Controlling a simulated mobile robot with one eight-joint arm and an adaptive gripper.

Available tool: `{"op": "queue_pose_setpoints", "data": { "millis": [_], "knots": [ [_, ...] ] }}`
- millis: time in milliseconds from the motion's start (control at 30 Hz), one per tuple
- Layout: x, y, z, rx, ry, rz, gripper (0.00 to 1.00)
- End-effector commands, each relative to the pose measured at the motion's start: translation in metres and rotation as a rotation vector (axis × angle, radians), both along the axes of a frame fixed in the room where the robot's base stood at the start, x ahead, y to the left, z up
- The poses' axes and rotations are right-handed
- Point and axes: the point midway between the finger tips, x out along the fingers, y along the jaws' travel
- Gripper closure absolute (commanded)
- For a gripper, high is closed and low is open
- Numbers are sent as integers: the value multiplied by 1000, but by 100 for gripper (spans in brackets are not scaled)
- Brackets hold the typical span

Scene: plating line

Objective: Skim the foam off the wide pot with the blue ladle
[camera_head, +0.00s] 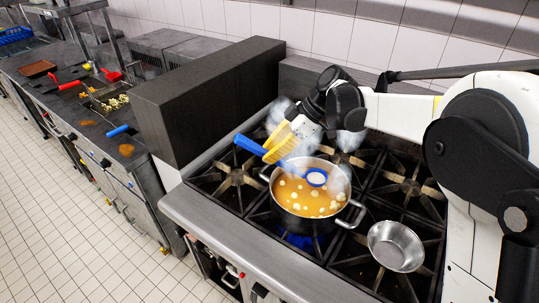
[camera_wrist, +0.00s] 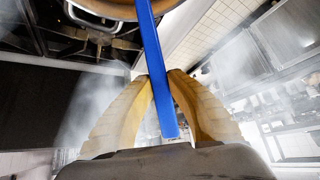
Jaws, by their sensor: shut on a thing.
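My gripper (camera_head: 281,146), with yellow fingers, is shut on the handle of the blue ladle (camera_head: 250,145) above the back left of the pot. The ladle's round head (camera_head: 317,177) is over or at the soup's surface, inside the pot's rim; something pale shows in it. I cannot tell how deep it sits. The wide pot (camera_head: 287,222) holds orange soup with several white foam patches (camera_head: 309,196) on it. In the wrist view the blue handle (camera_wrist: 158,70) runs between both fingers (camera_wrist: 154,107), and part of the pot's rim (camera_wrist: 115,10) shows at the top.
An empty metal bowl (camera_head: 396,246) stands on the stove right of the pot. A blue flame (camera_head: 303,241) burns under the pot, and steam rises around my gripper. A dark block (camera_head: 208,98) stands left of the stove. A counter with red-handled and blue-handled tools lies farther left.

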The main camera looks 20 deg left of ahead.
Motion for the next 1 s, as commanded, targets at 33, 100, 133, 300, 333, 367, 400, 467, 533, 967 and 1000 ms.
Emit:
{"op": "queue_pose_setpoints", "data": {
  "millis": [33, 100, 133, 300, 333, 367, 400, 467, 533, 967, 1000],
  "knots": [
    [0, 0, 6, 0, 0, 0, 100],
    [0, 0, 12, 0, 0, 0, 100],
    [0, 0, 14, 0, 0, 0, 100],
    [0, 0, 27, 0, 0, 0, 100],
    [0, 0, 29, 0, 0, 0, 100],
    [0, 0, 32, 0, 0, 0, 100],
    [0, 0, 35, 0, 0, 0, 100],
    [0, 0, 39, 0, 0, 0, 100],
    [0, 0, 43, 0, 0, 0, 100],
    [0, 0, 44, 0, 0, 0, 100],
    [0, 0, 44, 0, 0, 0, 100]
  ]
}}
